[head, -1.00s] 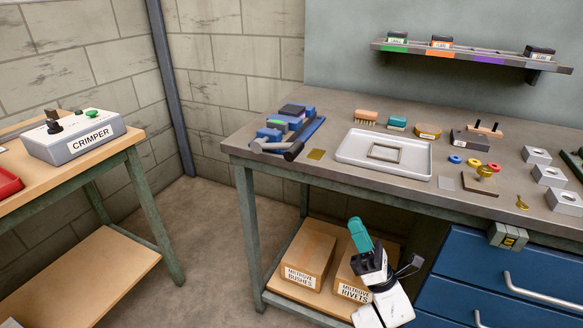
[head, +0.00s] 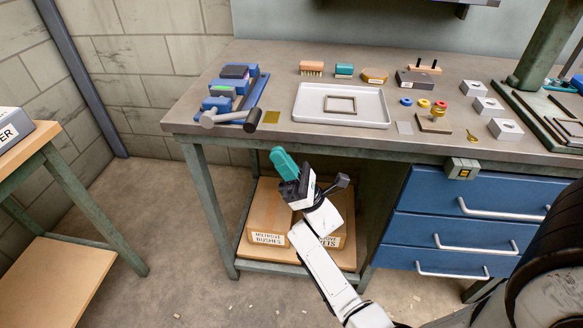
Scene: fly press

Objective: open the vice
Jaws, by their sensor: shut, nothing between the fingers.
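The blue vice (head: 228,97) stands at the left end of the grey workbench. Its grey handle bar (head: 228,118) crosses the front, with a dark knob at its right end. A small green patch shows between the blue jaw blocks; I cannot tell how far apart the jaws are. My gripper (head: 280,158), with teal fingers, is shut and empty. It is in front of the bench, below and to the right of the vice in the picture, and apart from it.
A white tray (head: 341,116) holding a square frame lies right of the vice, with a brass plate (head: 271,117) between. Brushes and small parts stand behind and right. Blue drawers (head: 471,205) and cardboard boxes (head: 268,217) are below. A green press frame (head: 552,45) stands at the right.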

